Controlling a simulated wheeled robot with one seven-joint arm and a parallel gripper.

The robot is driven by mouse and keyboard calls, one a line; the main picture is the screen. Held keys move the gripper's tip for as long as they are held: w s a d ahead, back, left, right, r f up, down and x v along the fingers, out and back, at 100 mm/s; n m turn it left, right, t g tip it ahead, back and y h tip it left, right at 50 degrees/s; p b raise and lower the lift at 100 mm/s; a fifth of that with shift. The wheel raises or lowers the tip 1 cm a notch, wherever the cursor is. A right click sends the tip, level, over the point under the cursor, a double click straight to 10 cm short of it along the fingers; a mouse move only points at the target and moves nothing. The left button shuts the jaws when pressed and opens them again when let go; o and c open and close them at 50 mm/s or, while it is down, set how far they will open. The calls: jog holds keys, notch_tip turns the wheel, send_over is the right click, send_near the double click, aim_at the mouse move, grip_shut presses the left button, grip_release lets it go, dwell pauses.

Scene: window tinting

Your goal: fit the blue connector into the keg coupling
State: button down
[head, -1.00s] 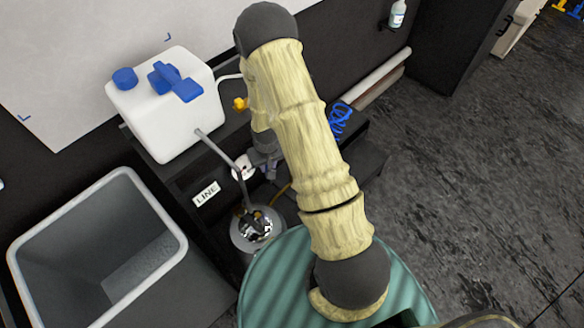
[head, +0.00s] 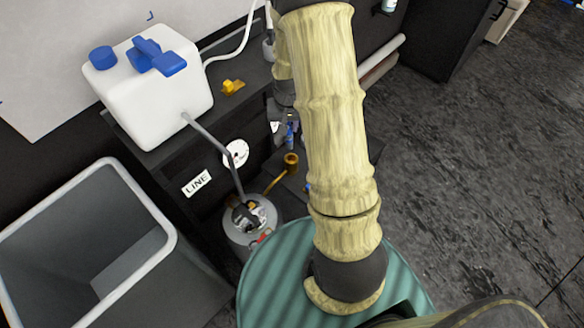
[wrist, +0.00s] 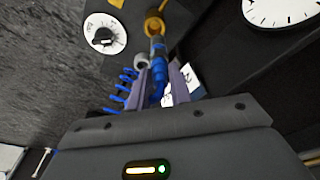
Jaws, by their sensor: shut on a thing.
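My gripper (wrist: 161,70) is shut on the blue connector (wrist: 157,92), whose grey-blue front part points away from the wrist. In the head view, my gripper (head: 282,128) and the blue connector (head: 290,137) show beside my arm. The brass, cup-like coupling (head: 291,160) lies just below the connector's tip, at the end of a brass-coloured tube. In the wrist view, the coupling (wrist: 154,26) is directly beyond the connector and nearly in line with it. The tip appears close to its rim; I cannot tell whether they touch. My arm hides part of the area.
A metal keg (head: 250,222) stands left of the coupling. A white tank (head: 155,85) with blue caps sits on the dark shelf, above a LINE label (head: 197,183). A grey bin (head: 88,245) is at left. Blue coils (wrist: 122,90) lie left of the fingers in the wrist view.

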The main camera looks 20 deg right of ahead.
jog(key=shift+s+d+r, duration=0.15)
jog(key=shift+d+r, duration=0.15)
send_over(291, 148)
jog(key=shift+w+d+f, duration=0.1)
jog(key=shift+w+f, duration=0.05)
jog(key=shift+f, duration=1.35)
jog(key=shift+w+d+f, duration=0.1)
jog(key=shift+w+f, duration=0.05)
jog(key=shift+f, duration=1.3)
jog(key=shift+f, duration=2.1)
jog(key=shift+f, duration=0.1)
jog(key=c, duration=1.3)
grip_release()
